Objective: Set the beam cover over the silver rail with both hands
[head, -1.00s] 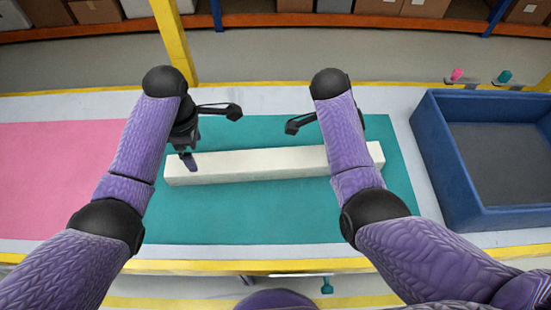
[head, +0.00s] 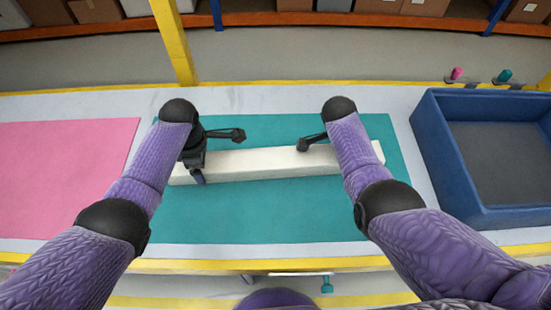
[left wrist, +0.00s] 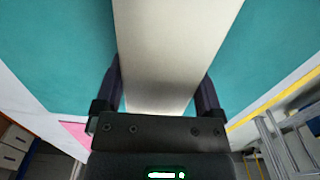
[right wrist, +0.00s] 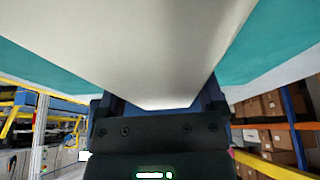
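A long off-white beam (head: 262,164), which I take to be the beam cover, lies across the teal mat. My left gripper (head: 218,157) is open near the beam's left end, one finger on its far side and one on its near side. The left wrist view shows the beam (left wrist: 165,50) between the two fingers. My right gripper (right wrist: 160,104) is over the right part of the beam; its fingers stand apart on either side of the beam (right wrist: 160,45). In the head view my right forearm hides its near finger. I cannot make out a separate silver rail.
The teal mat (head: 290,215) is clear in front of the beam. A pink mat (head: 60,180) lies to the left. A blue bin (head: 447,165) stands at the right. A yellow post (head: 173,40) rises at the table's far edge.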

